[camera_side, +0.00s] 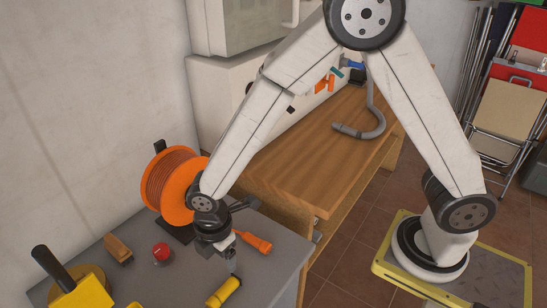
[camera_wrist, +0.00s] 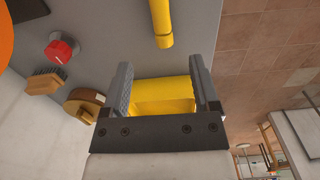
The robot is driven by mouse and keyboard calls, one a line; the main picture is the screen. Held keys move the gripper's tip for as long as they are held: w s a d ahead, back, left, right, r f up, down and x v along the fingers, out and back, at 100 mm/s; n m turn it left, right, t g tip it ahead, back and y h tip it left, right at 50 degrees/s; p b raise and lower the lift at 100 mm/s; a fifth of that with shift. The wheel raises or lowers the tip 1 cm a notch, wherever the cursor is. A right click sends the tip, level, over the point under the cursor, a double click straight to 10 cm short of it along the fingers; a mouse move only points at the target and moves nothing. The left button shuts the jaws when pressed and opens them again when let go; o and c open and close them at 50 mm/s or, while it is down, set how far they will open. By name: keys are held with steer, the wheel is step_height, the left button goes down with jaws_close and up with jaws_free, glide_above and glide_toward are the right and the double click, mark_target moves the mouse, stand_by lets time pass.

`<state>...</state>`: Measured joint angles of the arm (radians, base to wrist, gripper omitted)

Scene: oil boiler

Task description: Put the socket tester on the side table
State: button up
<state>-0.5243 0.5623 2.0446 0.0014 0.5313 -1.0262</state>
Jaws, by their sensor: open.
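My gripper (camera_side: 225,258) hangs over the grey table top (camera_side: 285,243) in the side view, pointing down. In the wrist view its two fingers (camera_wrist: 160,72) are apart. A yellow block-shaped item (camera_wrist: 163,92) shows between them; I cannot tell whether they touch it. A yellow cylinder (camera_side: 223,292) lies just below the gripper in the side view and appears beyond the fingers in the wrist view (camera_wrist: 161,22). An orange handled tool (camera_side: 256,242) lies right of the gripper. I cannot tell for certain which item is the socket tester. The wooden bench (camera_side: 300,160) stands behind.
An orange cable reel (camera_side: 176,185) stands behind the gripper. A red knob (camera_side: 161,252), a brush (camera_side: 118,248) and a yellow item with a black handle (camera_side: 80,290) are at left. A grey hose (camera_side: 368,125) lies on the bench, whose middle is clear.

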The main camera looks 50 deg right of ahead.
steer(key=s+d+r+m+t, duration=0.1)
steer(key=s+d+r+m, duration=0.2)
steer(key=d+m, duration=0.6)
steer(key=s+d+r+m+t, duration=0.1)
steer(key=s+d+r+m, duration=0.2)
steer(key=d+m, duration=0.5)
steer(key=d+r, duration=0.1)
steer(key=d, duration=0.1)
steer(key=shift+d+r+m+t, duration=0.3)
steer(key=shift+d+r+m, duration=0.05)
steer(key=shift+r+m, duration=0.05)
steer(key=shift+w, duration=0.1)
